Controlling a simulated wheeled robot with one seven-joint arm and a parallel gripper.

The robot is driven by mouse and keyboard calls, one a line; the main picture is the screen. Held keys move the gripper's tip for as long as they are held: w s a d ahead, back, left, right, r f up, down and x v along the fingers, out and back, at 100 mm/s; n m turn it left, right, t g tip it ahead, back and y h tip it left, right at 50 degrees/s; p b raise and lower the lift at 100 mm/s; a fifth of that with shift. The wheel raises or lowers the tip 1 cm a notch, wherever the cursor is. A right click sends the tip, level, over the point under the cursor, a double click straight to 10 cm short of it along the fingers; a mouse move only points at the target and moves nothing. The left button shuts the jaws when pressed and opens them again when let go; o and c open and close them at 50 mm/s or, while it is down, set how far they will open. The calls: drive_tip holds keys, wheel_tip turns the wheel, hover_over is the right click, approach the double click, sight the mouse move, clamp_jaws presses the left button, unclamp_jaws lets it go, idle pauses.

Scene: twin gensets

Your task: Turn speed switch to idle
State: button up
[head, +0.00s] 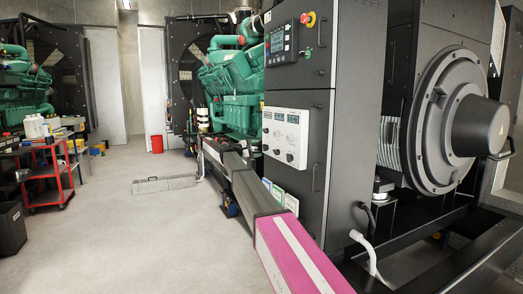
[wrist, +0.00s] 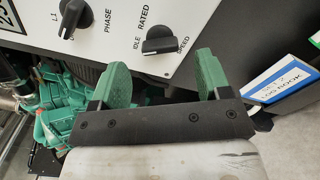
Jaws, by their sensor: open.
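The speed switch (wrist: 163,40) is a black rotary knob on a pale control panel (wrist: 212,12). In the wrist view the labels IDLE and RATED are on its left and SPEED is on its right. Its grip bar lies roughly level in that picture; I cannot tell which label it points to. My gripper (wrist: 160,64) is open, with its two green fingers wide apart just below the knob in the picture, one to each side. Nothing is between the fingers. In the head view the panel (head: 285,128) is on the dark cabinet, and my gripper cannot be made out there.
Another black knob (wrist: 78,17) is beside the PHASE label. Booklets (wrist: 283,75) hang close to the right finger. In the head view, a green engine (head: 232,85) stands behind the cabinet (head: 310,190), and a red cart (head: 48,175) stands left on open floor.

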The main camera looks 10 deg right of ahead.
drive_tip(key=v, duration=0.7)
drive_tip(key=s+d+f+m+g+y, duration=0.2)
drive_tip(key=s+d+f+y, duration=0.3)
drive_tip(key=s+f, duration=0.85)
drive_tip(key=s+d+f+m+g+y, duration=0.1)
drive_tip(key=s+d+f+y, duration=0.2)
drive_tip(key=s+d+f, duration=0.75)
drive_tip(key=s+a+f+m+g+y, duration=0.1)
drive_tip(key=s+f+m+y, duration=0.1)
drive_tip(key=s+f, duration=0.4)
drive_tip(key=s+a+f+m+y, duration=0.2)
drive_tip(key=s+f+y, duration=0.2)
drive_tip(key=s, duration=1)
drive_tip(key=s+a+f+m+g+y, duration=0.1)
drive_tip(key=s+a+f+m+y, duration=0.1)
drive_tip(key=s+f, duration=0.8)
drive_tip(key=shift+a+m+g+y, duration=0.3)
drive_tip(key=shift+m+y, duration=0.1)
drive_tip(key=shift+y, duration=0.2)
drive_tip(key=shift+s, duration=0.1)
